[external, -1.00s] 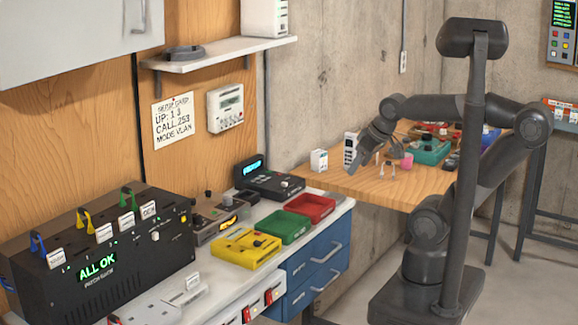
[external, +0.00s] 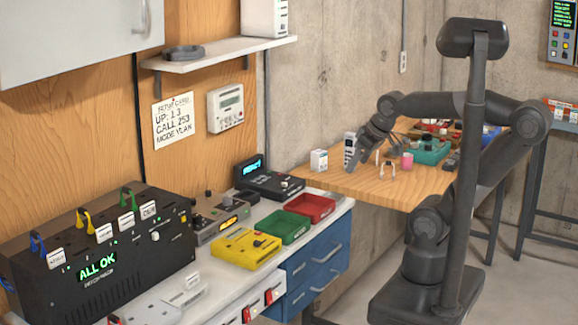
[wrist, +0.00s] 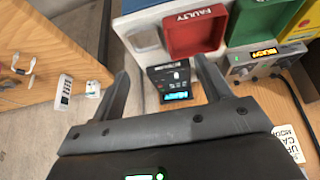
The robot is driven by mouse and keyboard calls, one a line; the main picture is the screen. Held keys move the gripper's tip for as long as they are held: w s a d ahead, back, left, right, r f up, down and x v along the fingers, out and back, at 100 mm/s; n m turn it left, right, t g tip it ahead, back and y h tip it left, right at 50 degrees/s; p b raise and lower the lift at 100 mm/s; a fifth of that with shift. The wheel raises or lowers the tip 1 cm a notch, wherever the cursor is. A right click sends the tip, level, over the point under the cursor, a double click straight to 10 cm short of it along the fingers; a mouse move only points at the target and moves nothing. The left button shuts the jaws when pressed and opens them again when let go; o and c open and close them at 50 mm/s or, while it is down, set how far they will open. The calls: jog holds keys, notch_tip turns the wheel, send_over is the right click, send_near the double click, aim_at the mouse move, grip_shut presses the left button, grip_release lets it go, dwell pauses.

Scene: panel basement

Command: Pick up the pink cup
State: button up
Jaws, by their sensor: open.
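The pink cup (external: 407,160) stands on the wooden table in the external view, to the right of my gripper (external: 361,158). My gripper hangs over the left part of the table, angled down and to the left, apart from the cup. In the wrist view my gripper (wrist: 162,80) has its two fingers spread with nothing held between them. The cup is not visible in the wrist view.
The wooden table (external: 345,183) also holds a white box (external: 318,160), a small white-legged object (external: 388,172) and a teal tray (external: 430,155). The white counter carries red (external: 312,207), green (external: 283,228) and yellow trays (external: 245,250). A concrete wall stands behind.

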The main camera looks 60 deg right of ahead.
jog(key=w+d+r+g, duration=0.1)
jog(key=w+d+r, duration=0.3)
jog(key=w+d, duration=0.6)
jog(key=w+d+f+g, duration=0.1)
jog(key=w+d, duration=0.2)
jog(key=d, duration=0.6)
jog(key=w+d+f+g, duration=0.1)
jog(key=w+d, duration=0.1)
jog(key=d, duration=0.8)
jog(key=n+g, duration=0.1)
jog(key=n, duration=0.1)
send_near(406, 160)
jog(key=w+d, duration=0.1)
jog(key=d, duration=0.2)
jog(key=f, duration=0.5)
jog(key=shift+w+a, duration=0.2)
jog(key=shift+w, duration=0.1)
jog(key=shift+w+a+f, duration=0.1)
jog(key=shift+w+f, duration=0.05)
jog(key=shift+f, duration=1.3)
jog(key=shift+w+f, duration=0.15)
jog(key=shift+f, duration=1.3)
jog(key=shift+c, duration=0.4)
jog(key=c, duration=1)
